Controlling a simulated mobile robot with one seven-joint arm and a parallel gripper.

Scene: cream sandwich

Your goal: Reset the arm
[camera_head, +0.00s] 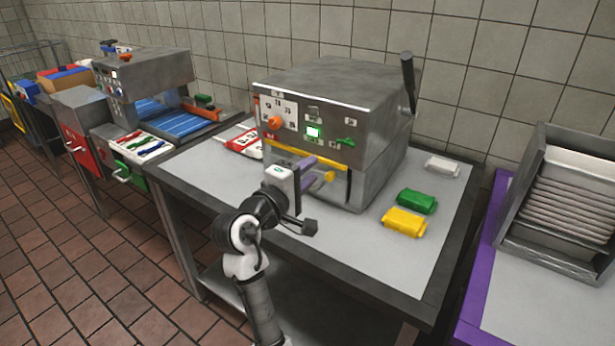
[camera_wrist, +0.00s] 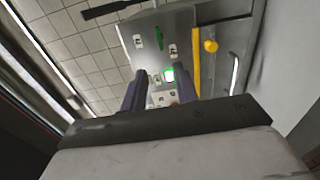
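My gripper (camera_head: 316,167) is in front of the steel machine (camera_head: 375,110) on the grey-topped table, close to its yellow handle bar (camera_head: 315,160). In the wrist view my gripper (camera_wrist: 160,76) has its two purple-grey fingers apart, with only the machine's front panel (camera_wrist: 148,45) showing between them. I see nothing held. The yellow bar (camera_wrist: 196,62) is to the right of the fingers in that view. Whether a finger touches the machine or bar, I cannot tell. My arm reaches up from the bottom of the head view.
Green (camera_head: 417,201), yellow (camera_head: 404,222) and white (camera_head: 442,166) packets lie right of the machine. A red and white packet (camera_head: 242,139) is left of it. A metal rack (camera_head: 530,190) stands at right. Another machine (camera_head: 145,75) stands at left. Open tiled floor is at lower left.

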